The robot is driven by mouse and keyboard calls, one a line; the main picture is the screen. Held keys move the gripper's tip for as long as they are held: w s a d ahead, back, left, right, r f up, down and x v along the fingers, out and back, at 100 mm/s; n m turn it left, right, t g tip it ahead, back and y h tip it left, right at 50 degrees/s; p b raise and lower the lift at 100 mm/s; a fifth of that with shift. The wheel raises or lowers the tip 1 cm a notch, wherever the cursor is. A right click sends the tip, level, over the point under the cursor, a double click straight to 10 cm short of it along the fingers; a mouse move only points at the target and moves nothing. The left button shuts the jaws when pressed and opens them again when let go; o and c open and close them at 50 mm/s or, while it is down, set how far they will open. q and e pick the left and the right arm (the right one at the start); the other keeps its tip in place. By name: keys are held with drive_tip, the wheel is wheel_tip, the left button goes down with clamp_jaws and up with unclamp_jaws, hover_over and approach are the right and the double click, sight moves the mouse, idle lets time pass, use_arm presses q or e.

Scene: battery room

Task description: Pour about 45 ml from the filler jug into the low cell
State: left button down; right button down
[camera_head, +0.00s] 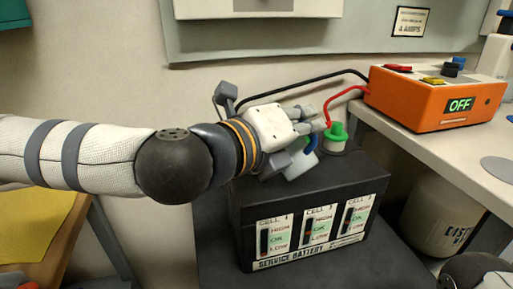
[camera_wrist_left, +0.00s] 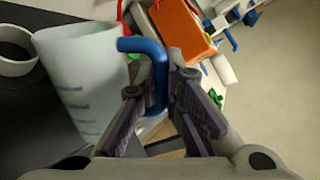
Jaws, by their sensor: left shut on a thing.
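The filler jug (camera_wrist_left: 85,80) is whitish and translucent with blue marks and a blue handle (camera_wrist_left: 158,70). My left gripper (camera_wrist_left: 160,105) is shut on that handle. In the head view my left gripper (camera_head: 312,128) is above the black service battery (camera_head: 300,195); it hides most of the jug (camera_head: 298,164). The jug looks tilted, but I cannot tell how far, and no stream shows. The battery front has three cell gauges marked high, OK and low; their exact levels are too small to read surely. A white open ring (camera_wrist_left: 15,50) shows beside the jug. My right gripper is out of view.
A green cap or clamp (camera_head: 337,131) with a red cable sits at the battery's back. An orange box (camera_head: 436,98) reading OFF stands on the right bench (camera_head: 425,150). A pale waste container (camera_head: 437,215) stands beneath it. A wall panel is behind the battery.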

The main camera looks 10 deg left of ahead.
use_arm(q)
drive_tip(key=shift+w+a+n+g, duration=0.3)
drive_tip(key=shift+w+a+n, duration=0.1)
drive_tip(key=shift+n, duration=0.4)
idle(0.7)
drive_tip(key=shift+w+a+r+n, duration=0.4)
drive_tip(key=shift+a+r+n, duration=0.05)
drive_tip(key=shift+r+n, duration=0.15)
idle(2.3)
drive_tip(key=shift+s+d+f+m, duration=0.75)
drive_tip(key=shift+d+f+m, duration=0.05)
drive_tip(key=shift+f+m, duration=0.25)
drive_tip(key=m, duration=0.1)
drive_tip(key=s+d+r+m, duration=0.1)
drive_tip(key=shift+m+t, duration=0.35)
drive_tip(key=shift+t, duration=0.05)
drive_tip(key=shift+d, duration=0.1)
drive_tip(key=shift+s+d+f+m+t+p, duration=0.1)
drive_tip(key=shift+s+d+m+t+p, duration=0.25)
drive_tip(key=shift+m, duration=0.55)
drive_tip(key=shift+s, duration=0.1)
